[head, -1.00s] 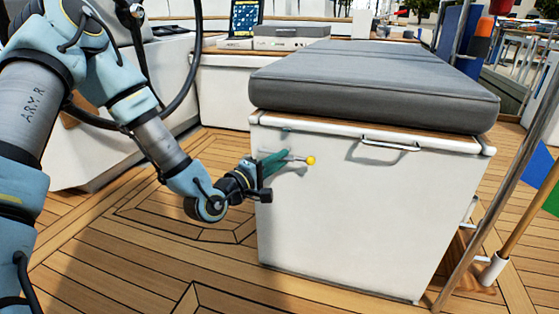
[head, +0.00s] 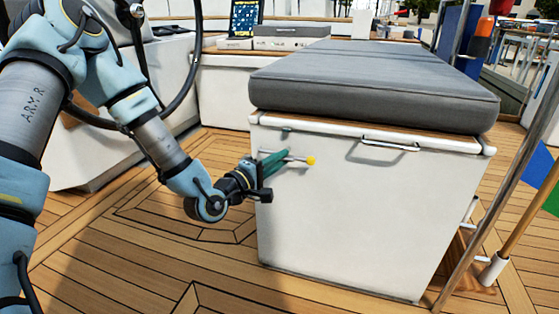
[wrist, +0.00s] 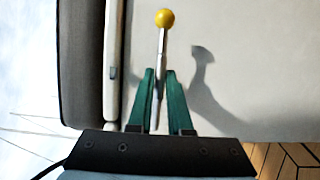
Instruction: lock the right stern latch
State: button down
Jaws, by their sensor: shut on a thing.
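The latch lever (head: 297,158) is a thin metal rod ending in a yellow ball (head: 311,161). It sits on the upper left of the white locker's front face and points right in the head view. In the wrist view the lever (wrist: 162,45) runs up between my green fingers, with the yellow ball (wrist: 165,18) beyond the fingertips. My gripper (head: 283,157) is shut on the lever's rod; its fingers (wrist: 160,72) lie on either side of it.
The white locker (head: 350,220) carries a grey cushion (head: 370,90). A metal handle (head: 390,144) juts from its upper front. A steering wheel rim (head: 190,75) stands behind my arm. A slanted metal pole (head: 500,195) is at right. The teak floor (head: 150,265) in front is clear.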

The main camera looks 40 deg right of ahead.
jog(key=shift+r+p, duration=0.1)
jog(key=shift+p, duration=0.2)
jog(key=shift+s+d+r+m+t+y+p, duration=0.1)
jog(key=shift+m+t+y+p, duration=0.75)
jog(key=shift+m, duration=1.4)
jog(key=shift+s+r+m+t+y+p, duration=0.1)
jog(key=shift+m+t+y+p, duration=0.4)
jog(key=shift+m+y+p, duration=1.25)
jog(key=shift+s+d+m+t+y+p, duration=0.1)
jog(key=shift+m+t+y+p, duration=0.45)
jog(key=shift+m, duration=2.15)
jog(key=shift+w, duration=0.1)
jog(key=c, duration=0.9)
grip_release()
